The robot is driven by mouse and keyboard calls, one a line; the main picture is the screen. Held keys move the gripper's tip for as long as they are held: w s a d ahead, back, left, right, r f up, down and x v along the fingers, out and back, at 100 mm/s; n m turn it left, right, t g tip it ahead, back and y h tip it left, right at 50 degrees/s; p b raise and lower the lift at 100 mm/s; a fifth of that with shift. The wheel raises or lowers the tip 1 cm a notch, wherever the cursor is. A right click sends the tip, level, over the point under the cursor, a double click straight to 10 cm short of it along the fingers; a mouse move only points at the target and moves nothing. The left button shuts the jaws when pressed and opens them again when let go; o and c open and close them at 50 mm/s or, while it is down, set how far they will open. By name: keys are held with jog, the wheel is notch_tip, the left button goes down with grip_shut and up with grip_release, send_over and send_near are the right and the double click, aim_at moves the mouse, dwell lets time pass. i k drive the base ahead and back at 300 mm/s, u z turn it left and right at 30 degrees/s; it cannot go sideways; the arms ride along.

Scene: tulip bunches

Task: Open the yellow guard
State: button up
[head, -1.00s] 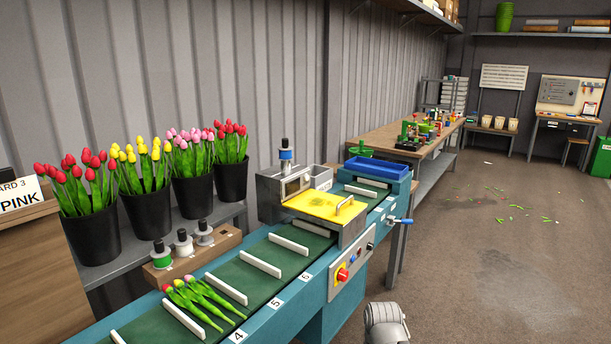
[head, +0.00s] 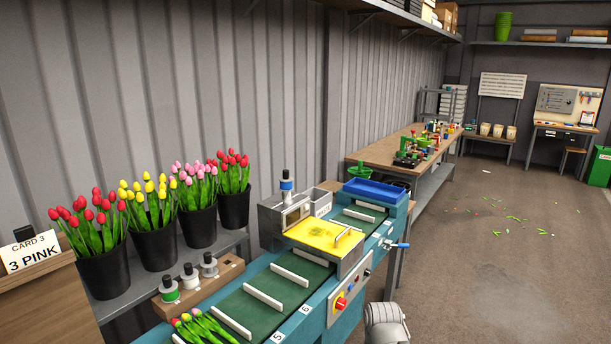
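The yellow guard (head: 322,236) is a flat panel with a bar handle (head: 343,237) near its right end. It lies closed over the grey metal machine housing (head: 284,222) that straddles the green conveyor belt. A grey rounded part at the bottom edge, right of the conveyor, looks like part of my own arm. My gripper cannot be made out, so its fingers and their state are hidden. Nothing is seen touching the guard or its handle.
A control panel with a red knob (head: 341,303) and a blue-handled lever (head: 402,245) stick out on the conveyor's near side. Tulips (head: 203,326) lie on the belt (head: 262,315). A blue tray (head: 376,190) sits behind the housing. The floor at right is open, with scattered leaf scraps.

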aim_at(327, 237)
jog(key=u, duration=0.3)
jog(key=i, duration=1.1)
jog(key=z, duration=0.35)
